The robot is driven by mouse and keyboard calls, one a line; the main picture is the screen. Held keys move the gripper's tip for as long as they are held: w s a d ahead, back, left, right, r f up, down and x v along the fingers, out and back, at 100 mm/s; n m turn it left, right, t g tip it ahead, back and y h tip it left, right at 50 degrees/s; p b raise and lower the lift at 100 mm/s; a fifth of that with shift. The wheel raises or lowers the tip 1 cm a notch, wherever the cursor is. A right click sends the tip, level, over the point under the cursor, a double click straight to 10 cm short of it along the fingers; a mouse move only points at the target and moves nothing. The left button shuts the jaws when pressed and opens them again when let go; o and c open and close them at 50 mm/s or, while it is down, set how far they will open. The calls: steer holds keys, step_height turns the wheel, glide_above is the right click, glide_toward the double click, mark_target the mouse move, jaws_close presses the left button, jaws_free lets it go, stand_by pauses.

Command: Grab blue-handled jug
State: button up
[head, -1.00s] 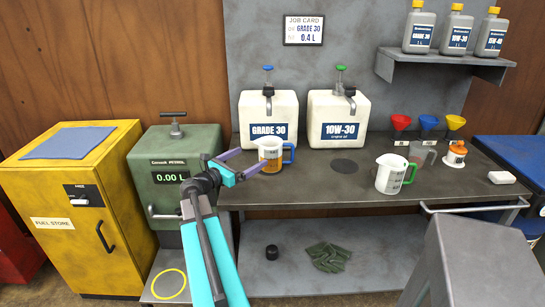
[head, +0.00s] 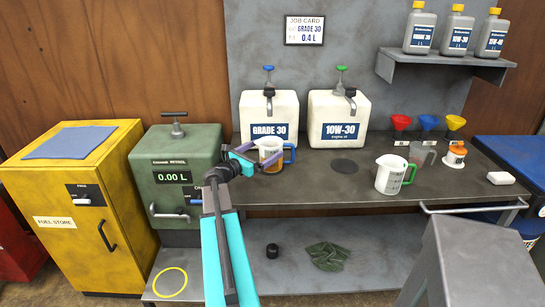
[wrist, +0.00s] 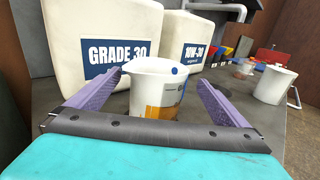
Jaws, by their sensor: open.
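The blue-handled jug (head: 270,157) stands upright on the bench in front of the GRADE 30 container (head: 268,116), with amber liquid low inside. Its blue handle (head: 290,154) is on its right side in the head view. My gripper (head: 262,155) is open at the jug. In the wrist view the jug (wrist: 157,88) sits between the two purple fingers of my gripper (wrist: 160,88), with a visible gap on each side.
The 10W-30 container (head: 338,118) stands right of the GRADE 30 one. A green-handled jug (head: 390,175) stands to the right on the bench (head: 320,187). A green fuel dispenser (head: 178,178) is at the left. The bench between the jugs holds only a flat dark disc (head: 344,166).

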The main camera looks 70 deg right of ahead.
mark_target(272, 144)
steer(key=shift+p+x, duration=0.85)
steer(key=shift+x, duration=1.8)
steer(key=shift+r, duration=0.15)
steer(key=shift+c, duration=0.4)
steer(key=c, duration=1.6)
steer(key=shift+c, duration=0.2)
steer(key=shift+r, duration=0.2)
